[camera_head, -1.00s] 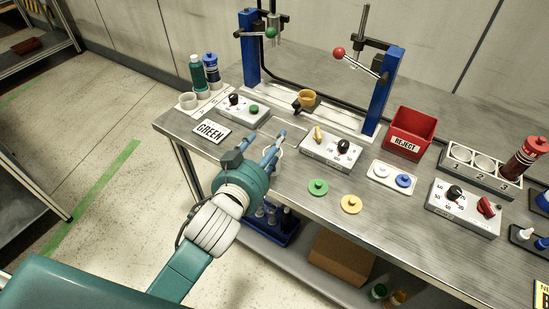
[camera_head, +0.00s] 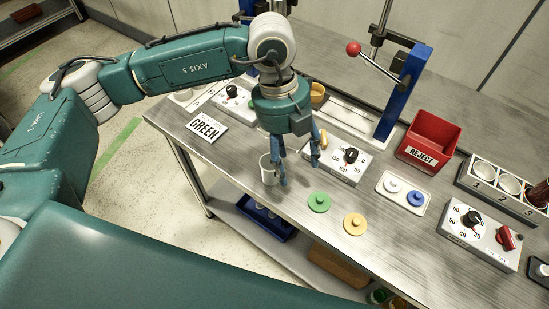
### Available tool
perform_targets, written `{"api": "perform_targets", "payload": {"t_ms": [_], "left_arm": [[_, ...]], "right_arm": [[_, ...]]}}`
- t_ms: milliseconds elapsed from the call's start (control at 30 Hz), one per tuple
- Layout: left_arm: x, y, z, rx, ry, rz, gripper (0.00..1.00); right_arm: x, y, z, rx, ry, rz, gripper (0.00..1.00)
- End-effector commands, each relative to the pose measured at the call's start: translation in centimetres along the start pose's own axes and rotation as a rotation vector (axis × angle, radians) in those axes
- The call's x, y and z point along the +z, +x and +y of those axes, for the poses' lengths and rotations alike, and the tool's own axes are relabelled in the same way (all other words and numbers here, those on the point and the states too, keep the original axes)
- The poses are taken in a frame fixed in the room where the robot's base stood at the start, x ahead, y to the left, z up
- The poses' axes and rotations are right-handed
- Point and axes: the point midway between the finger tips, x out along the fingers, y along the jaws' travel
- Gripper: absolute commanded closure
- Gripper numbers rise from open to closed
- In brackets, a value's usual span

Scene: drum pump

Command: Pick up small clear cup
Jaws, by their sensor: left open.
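A small clear cup (camera_head: 265,172) stands upright on the metal workbench (camera_head: 230,160), near its front edge. My left gripper (camera_head: 298,172) points down just to the right of the cup, its fingers spread. The left finger overlaps the cup's right side in the picture; I cannot tell whether it touches. Nothing shows between the fingers. My left arm hides part of the back left of the bench. My right gripper is not in view.
Green (camera_head: 319,202) and yellow (camera_head: 355,223) discs lie to the right. A dial box (camera_head: 339,161) stands behind the gripper. A red REJECT bin (camera_head: 428,139) is further right.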

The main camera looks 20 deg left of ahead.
Motion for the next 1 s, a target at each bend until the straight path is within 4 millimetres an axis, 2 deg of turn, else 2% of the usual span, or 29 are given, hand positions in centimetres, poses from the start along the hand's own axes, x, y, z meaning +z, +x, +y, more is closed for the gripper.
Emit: {"api": "perform_targets", "payload": {"t_ms": [33, 100, 233, 500, 667, 867, 1000], "left_arm": [[1.7, -0.9, 1.8, 0.065, -0.037, -0.053, 0.40], [3.1, -1.7, 3.7, 0.129, -0.076, -0.101, 0.40], [4.2, -1.5, 5.3, 0.180, -0.111, -0.134, 0.40], [4.6, 2.3, 6.0, 0.180, -0.108, -0.133, 0.40], [4.6, 3.4, 6.1, 0.179, -0.107, -0.134, 0.40], [4.3, 6.1, 6.2, 0.180, -0.105, -0.131, 0.40], [4.7, 7.8, 6.5, 0.177, -0.107, -0.133, 0.40]], "right_arm": [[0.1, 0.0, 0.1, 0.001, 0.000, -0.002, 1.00], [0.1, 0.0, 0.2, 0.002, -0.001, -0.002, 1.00], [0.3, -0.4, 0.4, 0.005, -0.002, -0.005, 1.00], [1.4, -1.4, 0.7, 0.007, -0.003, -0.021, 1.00], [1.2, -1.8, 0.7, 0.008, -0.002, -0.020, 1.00], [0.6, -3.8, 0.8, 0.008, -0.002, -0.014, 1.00], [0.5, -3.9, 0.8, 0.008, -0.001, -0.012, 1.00]]}}
